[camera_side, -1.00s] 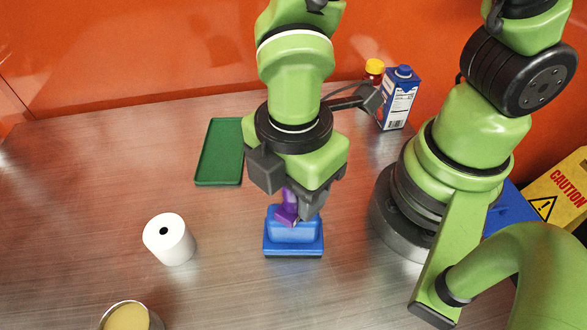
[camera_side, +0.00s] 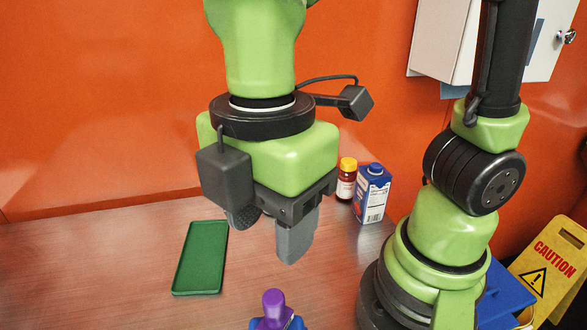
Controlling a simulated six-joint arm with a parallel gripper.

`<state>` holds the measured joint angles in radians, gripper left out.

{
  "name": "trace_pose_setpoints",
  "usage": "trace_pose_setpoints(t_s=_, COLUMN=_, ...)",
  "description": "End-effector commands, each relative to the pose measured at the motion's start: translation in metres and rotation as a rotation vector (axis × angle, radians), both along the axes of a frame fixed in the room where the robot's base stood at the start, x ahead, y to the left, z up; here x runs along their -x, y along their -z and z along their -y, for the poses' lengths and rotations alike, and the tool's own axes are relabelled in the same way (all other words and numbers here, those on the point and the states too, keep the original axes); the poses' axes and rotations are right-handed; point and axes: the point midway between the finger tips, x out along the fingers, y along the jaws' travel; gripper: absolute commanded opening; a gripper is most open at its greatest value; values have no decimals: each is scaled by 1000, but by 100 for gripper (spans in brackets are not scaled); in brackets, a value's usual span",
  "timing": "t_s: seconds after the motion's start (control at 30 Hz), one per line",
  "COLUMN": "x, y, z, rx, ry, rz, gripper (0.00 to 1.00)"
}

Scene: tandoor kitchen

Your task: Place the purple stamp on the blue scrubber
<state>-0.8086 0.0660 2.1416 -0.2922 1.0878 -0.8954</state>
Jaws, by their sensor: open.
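The purple stamp (camera_side: 273,311) shows at the bottom edge of the side view, its rounded handle pointing up. Blue parts of the scrubber (camera_side: 297,324) show just beside and below the stamp; the stamp appears to be on it, but the lower part of both is cut off by the frame. My gripper (camera_side: 268,238) is open and empty, well above the stamp and apart from it. One finger is plain to see; the other is partly hidden behind the camera box on my wrist.
A green tray (camera_side: 202,258) lies on the table (camera_side: 95,270) to the left. A jar with a yellow lid (camera_side: 346,180) and a blue and white carton (camera_side: 372,194) stand at the back right. A yellow caution sign (camera_side: 548,268) stands at far right. The table's left side is clear.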

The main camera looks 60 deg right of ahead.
Motion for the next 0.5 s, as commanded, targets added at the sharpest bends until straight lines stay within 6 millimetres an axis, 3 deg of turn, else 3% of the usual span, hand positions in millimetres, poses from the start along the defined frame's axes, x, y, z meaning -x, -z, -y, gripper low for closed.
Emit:
trace_pose_setpoints(t_s=0.17, x=-9, y=-19, z=25, rx=-96, ry=284, rz=51, gripper=51)
trace_pose_setpoints(t_s=0.4, x=-8, y=-58, z=94, rx=-404, ry=1121, rz=193, gripper=51)
trace_pose_setpoints(t_s=0.5, x=-1, y=-66, z=114, rx=-526, ry=1398, rz=243, gripper=51)
